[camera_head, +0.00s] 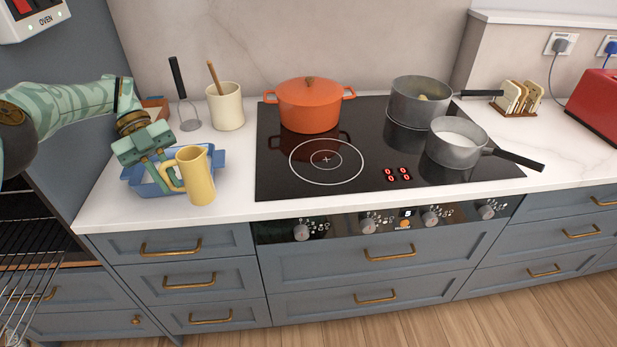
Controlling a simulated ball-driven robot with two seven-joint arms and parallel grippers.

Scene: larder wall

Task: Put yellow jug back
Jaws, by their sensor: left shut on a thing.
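The yellow jug (197,176) is upright at the left end of the counter, in front of a blue tray (219,158). My left gripper (168,177) comes in from the left and is shut on the jug's handle, on the jug's left side. The jug overlaps the tray's front right part in the view. I cannot tell whether the jug's base touches the counter or is held just above it. My right gripper is not in view.
A cream utensil pot (226,108) and a masher (186,101) stand behind the tray. An orange casserole (309,107) and two grey pans (418,104) are on the black hob (268,175). A toast rack (519,99) and red toaster (598,103) stand at right.

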